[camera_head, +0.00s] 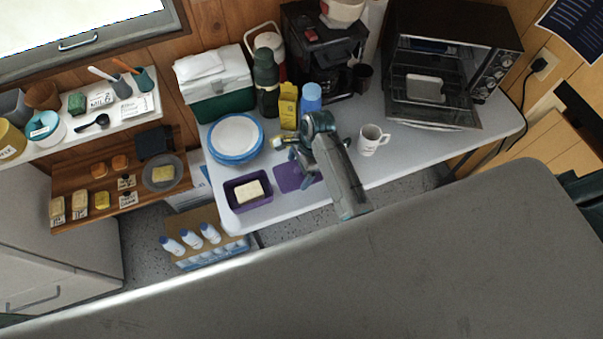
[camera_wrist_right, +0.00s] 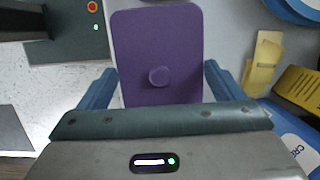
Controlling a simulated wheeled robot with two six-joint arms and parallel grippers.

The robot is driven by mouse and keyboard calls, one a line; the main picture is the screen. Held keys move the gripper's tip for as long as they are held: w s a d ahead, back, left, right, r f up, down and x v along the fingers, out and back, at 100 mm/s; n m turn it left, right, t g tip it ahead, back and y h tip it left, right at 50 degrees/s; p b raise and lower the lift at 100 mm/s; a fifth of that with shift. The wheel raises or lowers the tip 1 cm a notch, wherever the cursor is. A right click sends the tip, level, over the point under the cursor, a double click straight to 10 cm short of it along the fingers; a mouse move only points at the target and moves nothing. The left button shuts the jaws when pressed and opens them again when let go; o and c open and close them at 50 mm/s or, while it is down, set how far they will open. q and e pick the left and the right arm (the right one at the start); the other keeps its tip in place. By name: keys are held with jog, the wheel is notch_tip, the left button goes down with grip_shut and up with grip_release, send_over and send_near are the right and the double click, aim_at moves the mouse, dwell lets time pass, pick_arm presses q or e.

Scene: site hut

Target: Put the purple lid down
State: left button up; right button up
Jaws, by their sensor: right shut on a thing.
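The purple lid (camera_head: 288,178) is a flat rectangle, just right of the purple tub (camera_head: 232,194), at or a little above the white counter; the gap cannot be told. In the right wrist view the lid (camera_wrist_right: 158,40) fills the middle, with a round knob on it. My right gripper (camera_head: 299,158) is shut on the lid, its blue fingers (camera_wrist_right: 160,78) at either side of it. The tub stands open on the counter with a pale block (camera_head: 250,191) inside. My left gripper is not in view.
Blue-rimmed plates (camera_head: 236,138) are stacked behind the tub. A yellow carton (camera_head: 288,106) and a blue-capped can (camera_head: 311,98) stand behind my right gripper. A white mug (camera_head: 372,139) stands to its right. The counter's front edge (camera_head: 290,208) is close to the lid.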

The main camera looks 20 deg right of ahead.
aim_at(299, 178)
jog(key=shift+a+f, duration=0.1)
jog(key=shift+f, duration=0.9)
jog(key=f, duration=0.2)
jog(key=f+p, duration=0.1)
jog(key=f, duration=0.1)
jog(key=shift+d+f, duration=0.2)
jog(key=shift+f, duration=0.25)
jog(key=o, duration=0.7)
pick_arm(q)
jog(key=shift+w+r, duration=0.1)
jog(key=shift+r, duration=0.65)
pick_arm(e)
jog(key=shift+o, duration=0.2)
pick_arm(q)
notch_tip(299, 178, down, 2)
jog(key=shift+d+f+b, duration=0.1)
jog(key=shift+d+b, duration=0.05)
jog(key=shift+b, duration=0.9)
pick_arm(e)
jog(key=v, duration=1.2)
jog(key=shift+r, duration=0.2)
